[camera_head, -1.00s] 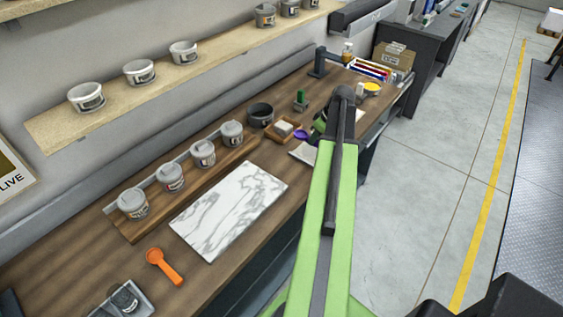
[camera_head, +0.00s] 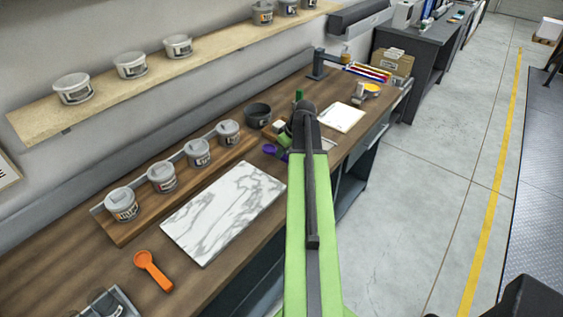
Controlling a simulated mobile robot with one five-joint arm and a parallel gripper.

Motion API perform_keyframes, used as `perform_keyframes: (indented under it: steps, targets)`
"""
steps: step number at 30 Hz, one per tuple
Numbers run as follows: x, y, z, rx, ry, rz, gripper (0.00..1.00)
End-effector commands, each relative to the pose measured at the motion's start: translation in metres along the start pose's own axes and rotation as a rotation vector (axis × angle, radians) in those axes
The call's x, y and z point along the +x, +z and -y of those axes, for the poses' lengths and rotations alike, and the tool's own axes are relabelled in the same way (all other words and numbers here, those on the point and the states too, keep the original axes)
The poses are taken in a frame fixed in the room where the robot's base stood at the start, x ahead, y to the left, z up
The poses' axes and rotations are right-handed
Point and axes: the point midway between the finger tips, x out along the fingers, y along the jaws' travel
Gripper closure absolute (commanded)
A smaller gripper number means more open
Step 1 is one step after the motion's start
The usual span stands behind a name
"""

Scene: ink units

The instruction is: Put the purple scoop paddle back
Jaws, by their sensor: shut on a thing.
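The purple scoop paddle (camera_head: 270,149) shows as a small purple end just left of my arm, over the workbench beyond the far right corner of the marble slab. My gripper (camera_head: 283,145) is mostly hidden behind my own green arm. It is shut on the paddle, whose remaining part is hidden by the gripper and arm. I cannot tell how high the paddle is above the bench. An orange scoop paddle (camera_head: 152,270) lies on the bench near the slab's near left corner.
The marble slab (camera_head: 225,212) lies in front of a wooden rack (camera_head: 133,226) with several lidded tubs. A dark bowl (camera_head: 258,115) and a small wooden tray (camera_head: 272,130) stand near my gripper. A white pad (camera_head: 342,118) lies to its right. A shelf (camera_head: 110,95) with tubs runs above.

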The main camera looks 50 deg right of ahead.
Motion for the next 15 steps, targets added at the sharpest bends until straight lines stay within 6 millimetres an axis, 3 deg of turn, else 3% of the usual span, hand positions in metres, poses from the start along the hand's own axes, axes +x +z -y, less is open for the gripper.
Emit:
perform_keyframes:
  steps: [1, 4, 14, 15]
  targets:
    - [0.016, 0.007, 0.0, 0.0, 0.0, 0.0, 1.0]
    - [0.032, 0.013, 0.0, 0.0, 0.0, 0.0, 1.0]
    - [0.031, 0.013, -0.001, 0.0, 0.0, 0.0, 1.0]
    - [0.032, 0.013, -0.001, 0.0, 0.0, 0.0, 0.78]
